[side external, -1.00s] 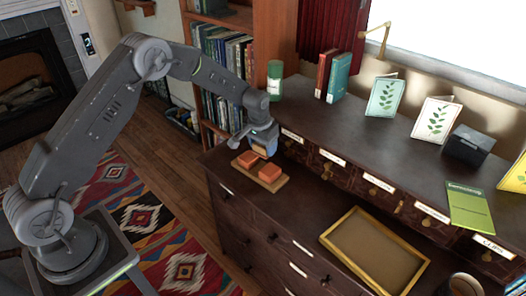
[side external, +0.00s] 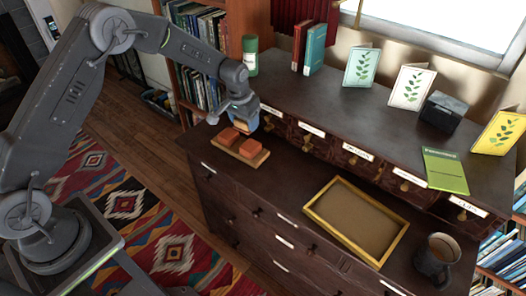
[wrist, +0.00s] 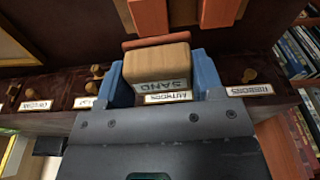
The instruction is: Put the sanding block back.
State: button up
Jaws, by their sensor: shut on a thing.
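My gripper (side external: 241,112) is shut on the sanding block, a tan block marked SAND. In the wrist view the sanding block (wrist: 157,68) sits between the blue fingers, with a reddish strip along its far edge. In the side view it hangs just above and behind a small wooden board (side external: 261,158) on the dresser top, apparently clear of it. Two orange-red blocks, the left one (side external: 228,136) and the right one (side external: 250,148), rest on that board. The gripper partly hides the held block in the side view.
Labelled small drawers (side external: 310,131) line the raised shelf close behind my gripper. A yellow-rimmed tray (side external: 319,222) and a dark mug (side external: 436,262) stand to the right. A green canister (side external: 250,56) and books (side external: 314,49) stand on the shelf.

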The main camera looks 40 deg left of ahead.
jog(key=s+d+f, duration=0.1)
jog(key=s+d, duration=0.2)
jog(key=d, duration=0.2)
send_over(286, 178)
jog(key=shift+m, duration=0.4)
jog(key=f, duration=0.7)
jog(key=shift+s, duration=0.25)
jog(key=shift+f, duration=2)
jog(key=shift+f, duration=0.2)
jog(key=o, duration=0.9)
jog(key=shift+c, duration=0.2)
notch_tip(286, 178, up, 12)
jog(key=s, duration=0.2)
jog(key=shift+r, duration=0.15)
